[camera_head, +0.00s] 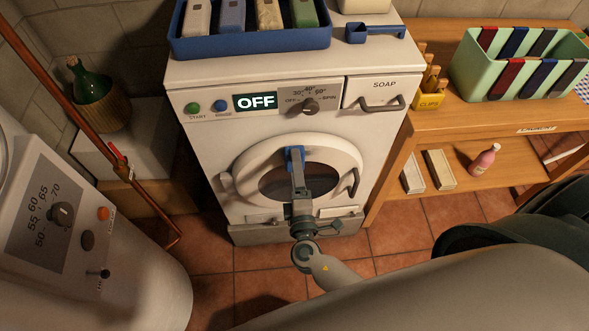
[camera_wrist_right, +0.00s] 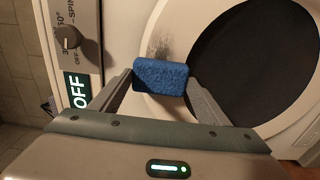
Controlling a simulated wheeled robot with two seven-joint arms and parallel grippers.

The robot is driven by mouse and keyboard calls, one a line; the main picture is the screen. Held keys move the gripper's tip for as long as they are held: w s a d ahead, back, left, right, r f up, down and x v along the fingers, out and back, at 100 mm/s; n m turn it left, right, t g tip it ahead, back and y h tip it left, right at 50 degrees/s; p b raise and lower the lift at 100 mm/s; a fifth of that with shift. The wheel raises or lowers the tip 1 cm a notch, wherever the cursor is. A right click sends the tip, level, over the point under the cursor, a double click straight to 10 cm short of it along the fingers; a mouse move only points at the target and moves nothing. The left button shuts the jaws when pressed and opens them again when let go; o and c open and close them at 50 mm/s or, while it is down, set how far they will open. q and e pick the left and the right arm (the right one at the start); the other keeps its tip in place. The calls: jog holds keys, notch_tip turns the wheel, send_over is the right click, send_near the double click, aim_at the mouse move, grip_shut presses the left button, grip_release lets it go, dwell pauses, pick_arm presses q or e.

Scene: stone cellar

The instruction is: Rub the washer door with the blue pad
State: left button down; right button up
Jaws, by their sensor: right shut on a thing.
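The white washer (camera_head: 265,133) stands in front of me with its display reading OFF. Its round door (camera_head: 345,161) has a pale ring, dark glass and a handle at the right; the door looks shut. My right gripper (camera_head: 297,163) is shut on the blue pad (camera_head: 294,151), at the upper part of the door ring. In the right wrist view the pad (camera_wrist_right: 160,76) sits between both fingers, over the pale ring (camera_wrist_right: 148,110) beside the dark glass. A dark smudge (camera_wrist_right: 173,42) shows on the ring next to the pad. Whether the pad touches the door, I cannot tell. My left gripper is out of view.
A blue tray (camera_head: 250,45) of coloured bars and a blue scoop (camera_head: 374,32) sit on the washer. A wooden shelf (camera_head: 450,122) with a green rack (camera_head: 468,75) stands at right. A heater (camera_head: 75,240) and copper pipe (camera_head: 88,103) stand at left.

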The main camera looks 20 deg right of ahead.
jog(key=shift+s+d+b, duration=0.2)
jog(key=shift+d, duration=0.75)
jog(key=shift+s+d+b, duration=0.15)
jog(key=shift+s+d, duration=0.05)
jog(key=shift+d, duration=0.7)
jog(key=shift+d, duration=0.15)
jog(key=shift+s+d+b, duration=0.3)
jog(key=shift+s+d, duration=0.05)
jog(key=shift+d, duration=0.55)
jog(key=shift+s+d+b, duration=0.25)
jog(key=shift+s+d, duration=0.05)
jog(key=shift+d, duration=0.6)
jog(key=shift+w+b, duration=0.1)
jog(key=shift+b, duration=0.2)
jog(key=shift+a, duration=0.15)
jog(key=shift+w+a+r+b, duration=0.1)
jog(key=shift+w+a+b, duration=0.2)
jog(key=shift+a, duration=0.7)
jog(key=shift+w+a+b, duration=0.25)
jog(key=shift+a, duration=0.7)
